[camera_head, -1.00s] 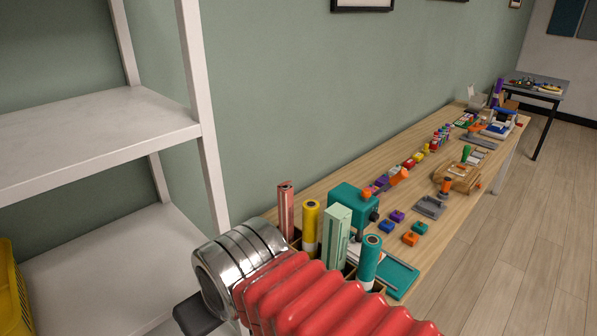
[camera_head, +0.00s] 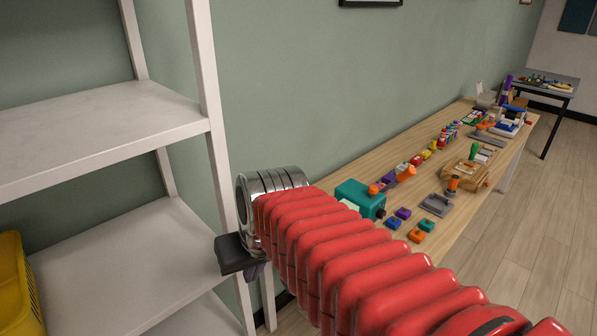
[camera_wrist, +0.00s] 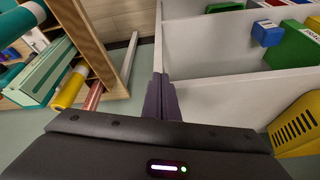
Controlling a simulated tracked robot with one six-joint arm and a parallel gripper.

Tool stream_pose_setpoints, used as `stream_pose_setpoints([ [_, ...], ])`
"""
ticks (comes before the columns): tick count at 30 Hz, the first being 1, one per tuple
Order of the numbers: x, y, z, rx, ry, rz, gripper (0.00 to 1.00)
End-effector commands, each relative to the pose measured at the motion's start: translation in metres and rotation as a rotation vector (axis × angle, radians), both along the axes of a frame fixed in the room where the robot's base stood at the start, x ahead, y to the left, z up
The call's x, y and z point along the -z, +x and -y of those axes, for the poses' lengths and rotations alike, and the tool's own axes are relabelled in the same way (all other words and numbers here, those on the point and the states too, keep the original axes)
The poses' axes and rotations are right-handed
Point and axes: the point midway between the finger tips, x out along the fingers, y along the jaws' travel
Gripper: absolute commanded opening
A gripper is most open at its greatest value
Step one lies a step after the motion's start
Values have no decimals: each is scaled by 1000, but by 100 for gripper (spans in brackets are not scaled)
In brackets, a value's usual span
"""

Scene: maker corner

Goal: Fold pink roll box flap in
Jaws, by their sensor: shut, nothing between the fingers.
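The pink roll box (camera_wrist: 93,96) shows in the wrist view at left, partly cut off by my dark gripper body. Its flap cannot be made out there. Beside it are a yellow roll (camera_wrist: 69,88), a mint box (camera_wrist: 36,76) and a teal roll (camera_wrist: 12,75). My gripper (camera_wrist: 161,96) has its purple fingers together and empty, to the right of the pink roll box and apart from it. In the head view, my gripper (camera_head: 256,270) shows only partly below its dark bracket, beside the white shelf. My red arm hides the pink box there.
The white shelf unit (camera_head: 95,125) stands close at left, with a yellow crate (camera_head: 20,285) on it. The wooden bench (camera_head: 455,225) runs along the wall, carrying a teal machine (camera_head: 362,196) and small coloured blocks (camera_head: 416,233). Bare floor (camera_head: 520,250) lies to the right.

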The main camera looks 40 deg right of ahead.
Motion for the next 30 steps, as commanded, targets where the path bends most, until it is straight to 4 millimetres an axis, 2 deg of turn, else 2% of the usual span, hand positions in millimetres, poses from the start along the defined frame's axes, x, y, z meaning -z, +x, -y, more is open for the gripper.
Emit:
stream_pose_setpoints([
  [1, 2, 4, 14, 38, 11, -12, 0],
  [4, -1, 15, 38, 78, 35, -18, 0],
  [7, -11, 32, 62, 72, 57, -3, 0],
  [14, -46, 82, 124, -47, 69, 100, 0],
  [21, -81, 120, 208, -170, 17, 249, 0],
  [27, -106, 134, 275, -248, -66, 362, 0],
  [30, -112, 136, 292, -269, -94, 391, 0],
])
